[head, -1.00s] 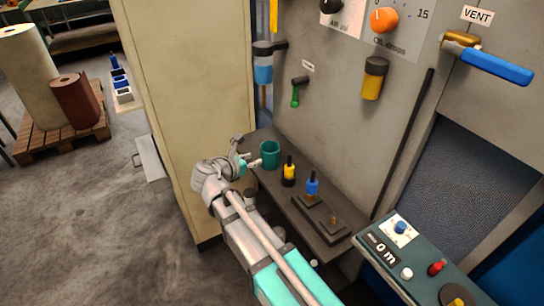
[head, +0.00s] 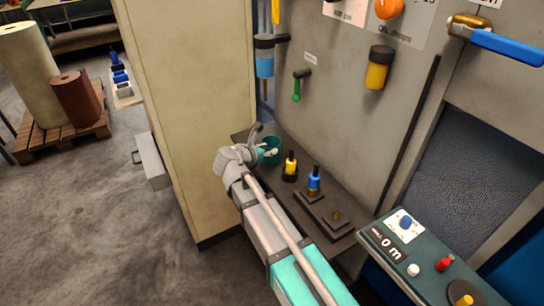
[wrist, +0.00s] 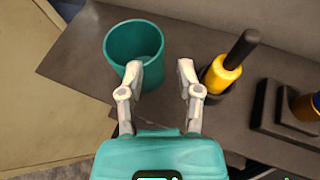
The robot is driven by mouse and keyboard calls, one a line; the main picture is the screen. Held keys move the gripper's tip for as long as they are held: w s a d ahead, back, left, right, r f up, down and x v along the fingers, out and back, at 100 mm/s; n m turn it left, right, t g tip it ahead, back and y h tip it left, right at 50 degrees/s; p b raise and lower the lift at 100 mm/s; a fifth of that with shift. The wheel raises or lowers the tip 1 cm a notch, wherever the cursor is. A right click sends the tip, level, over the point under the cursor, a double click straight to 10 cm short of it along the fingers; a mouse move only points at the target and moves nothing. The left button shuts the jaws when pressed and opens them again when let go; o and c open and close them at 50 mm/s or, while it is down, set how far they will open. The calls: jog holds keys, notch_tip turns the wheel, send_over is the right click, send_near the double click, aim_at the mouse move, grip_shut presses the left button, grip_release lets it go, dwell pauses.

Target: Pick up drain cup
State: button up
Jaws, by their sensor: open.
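The drain cup is a teal, open-topped cup (wrist: 120,68) standing upright on the dark shelf. In the head view the cup (head: 272,146) is partly hidden behind my gripper (head: 264,148). In the wrist view my gripper (wrist: 158,78) is open and empty, its two fingers apart. The left finger overlaps the cup's right lower side in the picture; I cannot tell if it touches. The right finger lies between the cup and a yellow and black bottle (wrist: 221,75). The cup is not between the fingers.
The dark shelf (head: 325,196) also carries the yellow bottle (head: 290,166) and a blue one (head: 314,180) on a stepped block. A beige cabinet (head: 185,110) stands close on the left. A green-handled valve (head: 297,88) projects from the panel above the shelf.

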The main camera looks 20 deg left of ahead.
aim_at(273, 142)
jog(key=shift+w, duration=0.15)
jog(key=shift+b+x, duration=1.05)
jog(key=shift+x, duration=1.7)
grip_shut()
